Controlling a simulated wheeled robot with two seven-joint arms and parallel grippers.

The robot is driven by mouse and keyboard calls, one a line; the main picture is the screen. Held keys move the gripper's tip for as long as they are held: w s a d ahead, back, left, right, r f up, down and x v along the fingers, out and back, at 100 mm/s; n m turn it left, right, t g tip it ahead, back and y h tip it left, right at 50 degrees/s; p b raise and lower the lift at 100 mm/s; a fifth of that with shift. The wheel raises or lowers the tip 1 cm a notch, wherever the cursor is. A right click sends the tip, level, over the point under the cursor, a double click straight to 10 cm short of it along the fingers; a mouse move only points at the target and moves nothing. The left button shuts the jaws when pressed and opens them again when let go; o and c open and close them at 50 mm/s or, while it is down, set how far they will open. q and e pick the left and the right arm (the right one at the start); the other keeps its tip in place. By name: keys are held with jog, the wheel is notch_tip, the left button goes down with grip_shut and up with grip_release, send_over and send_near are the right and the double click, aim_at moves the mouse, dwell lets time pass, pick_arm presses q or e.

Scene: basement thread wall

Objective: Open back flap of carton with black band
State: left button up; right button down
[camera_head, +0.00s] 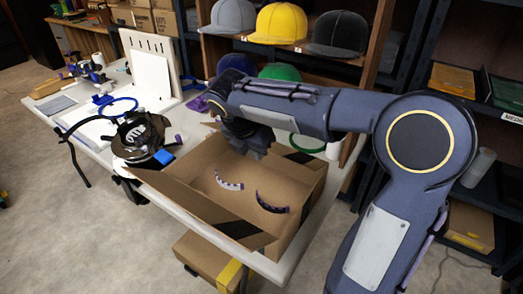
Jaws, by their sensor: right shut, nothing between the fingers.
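The open brown carton (285,181) with black band pieces stands on the white table. Its near-left flap (200,198) is folded outward, with black band showing at its front corner. Inside lie a white-and-purple curved strip (228,181) and a black-and-purple curved strip (271,204). My right arm reaches across from the right, and my right gripper (257,152) points down at the carton's back edge. It is shut and empty. The arm and gripper hide much of the back side, so I cannot tell how the back flap lies or whether the gripper touches it. My left gripper is out of view.
A black machine part (140,138) stands on the table (181,207) left of the carton. Shelves with grey, yellow and black caps (281,23) rise behind. A green ring (307,144) lies right of the carton's back. Another carton (205,262) is below the table.

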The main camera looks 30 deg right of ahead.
jog(key=b+x, duration=0.2)
jog(key=x, duration=0.7)
jog(key=shift+w+d+r+p, duration=0.15)
jog(key=shift+d+r, duration=0.15)
jog(key=shift+r, duration=0.4)
jog(key=shift+w+d+r+p, duration=0.1)
jog(key=shift+d+r+p, duration=0.15)
jog(key=shift+r, duration=0.4)
jog(key=shift+w+d+r+p, duration=0.1)
jog(key=shift+d+r, duration=0.2)
jog(key=shift+r, duration=0.4)
notch_tip(320, 180, up, 6)
jog(key=g+y+p, duration=0.1)
jog(key=y+p, duration=0.2)
jog(key=p, duration=1.1)
send_over(274, 151)
jog(key=shift+s+a+f, duration=0.1)
jog(key=shift+s+f, duration=0.05)
jog(key=shift+f, duration=0.05)
jog(key=w+d+r+g+y+p, duration=0.1)
jog(key=w+d+r+y+p, duration=0.1)
jog(key=d+p, duration=0.5)
jog(key=shift+w+r+y, duration=0.2)
jog(key=shift+w+y, duration=0.2)
jog(key=shift+w, duration=0.05)
